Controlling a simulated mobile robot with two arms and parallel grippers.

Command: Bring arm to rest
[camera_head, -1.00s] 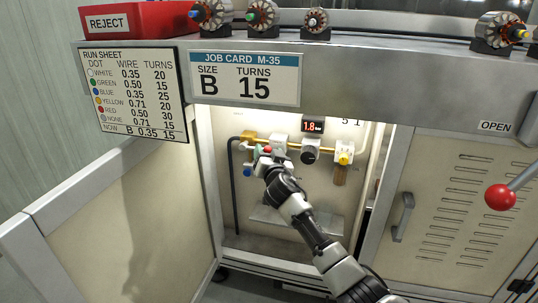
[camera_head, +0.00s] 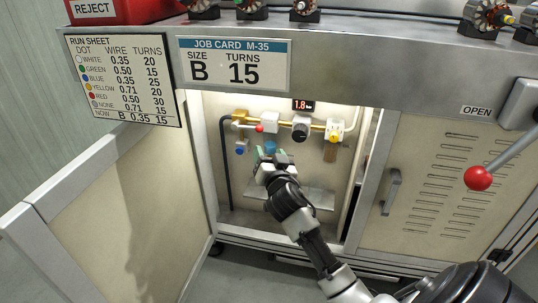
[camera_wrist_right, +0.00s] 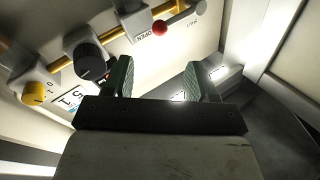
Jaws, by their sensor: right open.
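My right gripper (camera_head: 270,155) is inside the open cabinet bay, just below the row of air fittings. Its two green-faced fingers are apart with nothing between them, as the right wrist view shows (camera_wrist_right: 160,78). The red-tipped valve lever (camera_head: 259,128) sits above the fingers, and they are apart from it; it also shows in the right wrist view (camera_wrist_right: 160,27). A black regulator knob (camera_head: 301,130) and a yellow knob (camera_head: 334,136) are to its right. My left gripper is not in view.
The open cabinet door (camera_head: 115,210) stands at the left. The bay's side post (camera_head: 372,180) and louvred panel (camera_head: 440,185) flank my forearm on the right. A red-ball lever (camera_head: 478,178) sticks out at far right. The bench edge (camera_head: 400,65) overhangs the bay.

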